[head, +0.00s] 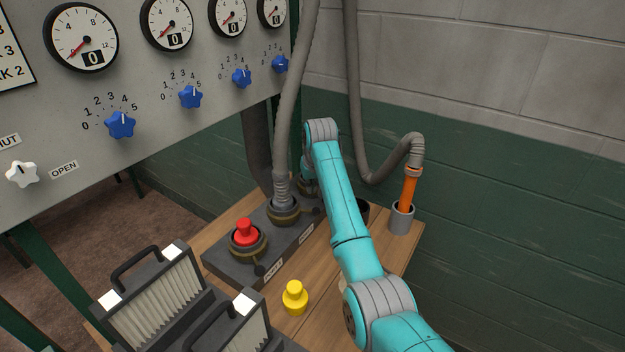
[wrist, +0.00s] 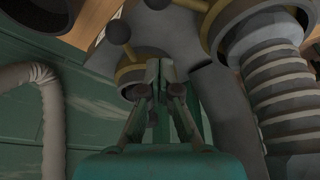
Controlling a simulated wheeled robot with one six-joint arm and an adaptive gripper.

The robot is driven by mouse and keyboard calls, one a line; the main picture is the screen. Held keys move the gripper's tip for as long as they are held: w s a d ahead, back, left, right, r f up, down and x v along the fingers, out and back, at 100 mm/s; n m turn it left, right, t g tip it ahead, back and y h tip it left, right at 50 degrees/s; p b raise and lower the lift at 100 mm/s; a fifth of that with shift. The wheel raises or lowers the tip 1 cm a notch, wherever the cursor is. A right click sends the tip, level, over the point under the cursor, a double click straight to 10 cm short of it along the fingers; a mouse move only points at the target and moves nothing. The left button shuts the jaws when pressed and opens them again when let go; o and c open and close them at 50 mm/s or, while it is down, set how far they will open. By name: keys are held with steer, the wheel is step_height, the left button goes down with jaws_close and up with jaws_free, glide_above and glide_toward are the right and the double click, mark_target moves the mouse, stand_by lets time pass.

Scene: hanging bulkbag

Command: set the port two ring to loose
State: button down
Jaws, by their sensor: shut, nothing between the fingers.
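The port two ring (head: 284,212) is a dark, brass-edged collar around the base of the grey corrugated hose, in the middle of the dark block. Its lever with a round knob (head: 316,211) points right. In the wrist view the hose port's ring (wrist: 238,25) is at the upper right. My gripper (wrist: 165,65) is shut and empty, its fingertips close to another brass-edged ring (wrist: 130,74) with a round-knobbed lever. I cannot tell whether they touch it. In the head view my arm largely hides the gripper and that far port.
The near port holds a red plug (head: 246,232). A yellow plug (head: 295,297) stands on the wooden bench. An orange-ended hose (head: 408,190) stands in a grey cup (head: 402,220). Filters (head: 155,305) stand front left. A gauge panel (head: 150,110) overhangs the left.

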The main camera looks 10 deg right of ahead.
mark_target(310, 211)
steer(key=x, duration=0.2)
steer(key=shift+f, duration=0.3)
steer(key=shift+s+f, duration=0.15)
steer(key=shift+s, duration=0.8)
steer(key=shift+s+f, duration=0.15)
steer(key=shift+s, duration=0.8)
steer(key=shift+m, duration=0.3)
